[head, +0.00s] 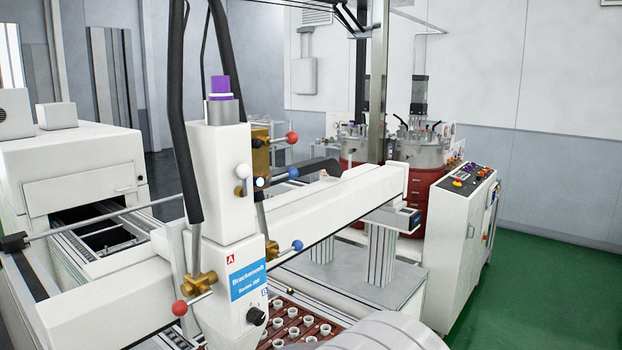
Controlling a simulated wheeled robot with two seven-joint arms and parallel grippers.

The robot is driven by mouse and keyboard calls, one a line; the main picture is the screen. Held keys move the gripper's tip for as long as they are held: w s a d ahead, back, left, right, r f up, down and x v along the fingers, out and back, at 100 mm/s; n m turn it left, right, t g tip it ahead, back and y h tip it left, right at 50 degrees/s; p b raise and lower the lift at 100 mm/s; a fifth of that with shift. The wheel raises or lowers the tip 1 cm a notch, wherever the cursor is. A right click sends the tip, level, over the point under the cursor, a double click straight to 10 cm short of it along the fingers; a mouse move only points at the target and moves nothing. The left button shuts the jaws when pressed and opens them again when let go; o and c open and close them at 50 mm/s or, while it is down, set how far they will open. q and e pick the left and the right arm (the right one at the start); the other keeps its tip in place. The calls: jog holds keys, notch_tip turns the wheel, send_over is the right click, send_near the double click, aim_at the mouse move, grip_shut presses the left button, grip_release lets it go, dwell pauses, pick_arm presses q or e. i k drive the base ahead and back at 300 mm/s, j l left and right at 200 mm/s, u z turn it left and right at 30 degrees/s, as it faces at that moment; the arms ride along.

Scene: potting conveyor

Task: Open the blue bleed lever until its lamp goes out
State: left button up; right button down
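A blue-knobbed lever (293,173) sticks out to the right of the upper brass valve block (260,150) on the white dispensing head (222,180). A small round lamp (260,183) at the foot of that block glows white. A second blue-knobbed lever (297,245) sticks out to the right of a lower brass valve (271,250). No label shows which blue lever is the bleed lever. Neither of my grippers is in view.
Red-knobbed levers are at the upper right (291,137) and lower left (180,308) of the head. A white beam (330,205) runs behind it. Below is a red tray (330,325) with several small cups. Green floor (540,290) is clear at right.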

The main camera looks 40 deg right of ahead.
aim_at(292, 173)
jog(key=z, duration=1.4)
jog(key=i, duration=0.05)
